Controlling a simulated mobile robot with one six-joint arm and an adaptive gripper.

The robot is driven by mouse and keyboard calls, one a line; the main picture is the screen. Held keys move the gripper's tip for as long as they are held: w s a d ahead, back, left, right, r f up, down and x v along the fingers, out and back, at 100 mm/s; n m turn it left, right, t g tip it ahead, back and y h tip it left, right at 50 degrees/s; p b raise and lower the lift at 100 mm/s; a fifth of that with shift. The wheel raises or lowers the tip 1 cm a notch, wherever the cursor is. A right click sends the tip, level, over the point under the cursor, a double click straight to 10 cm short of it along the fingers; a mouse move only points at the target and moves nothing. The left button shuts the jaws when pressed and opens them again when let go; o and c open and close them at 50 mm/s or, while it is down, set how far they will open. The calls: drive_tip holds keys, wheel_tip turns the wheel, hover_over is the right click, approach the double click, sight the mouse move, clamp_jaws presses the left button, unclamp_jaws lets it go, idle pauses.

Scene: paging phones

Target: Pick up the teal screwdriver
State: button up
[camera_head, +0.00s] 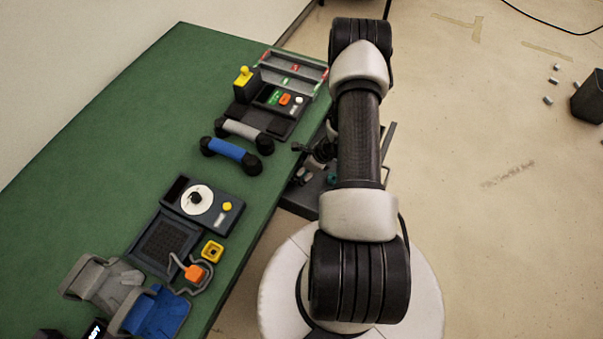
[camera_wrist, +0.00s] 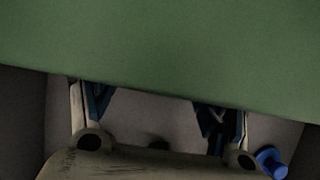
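I cannot make out a whole teal screwdriver. In the head view a small teal patch (camera_head: 332,178) shows on a dark low surface beside the table edge, partly covered by my arm; it is too small to identify. In the wrist view a blue object with a round flange (camera_wrist: 270,162) shows at the lower right; I cannot tell what it is. My gripper (camera_wrist: 156,105) has its two blue-padded fingers wide apart with nothing between them. The green table (camera_wrist: 160,50) fills the upper part of that view, beyond the fingers. In the head view my gripper is mostly hidden by the arm.
The green table (camera_head: 105,110) holds a phone base with a dial (camera_head: 200,200), a blue handset (camera_head: 230,153), a grey handset (camera_head: 244,134), a keypad unit with a yellow knob (camera_head: 243,77), and grey and blue cradles (camera_head: 155,310). A dark bin (camera_head: 588,98) stands on the floor far right.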

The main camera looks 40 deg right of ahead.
drive_tip(key=shift+s, duration=0.15)
drive_tip(key=c, duration=1)
drive_tip(key=shift+a, duration=0.1)
drive_tip(key=shift+c, duration=0.2)
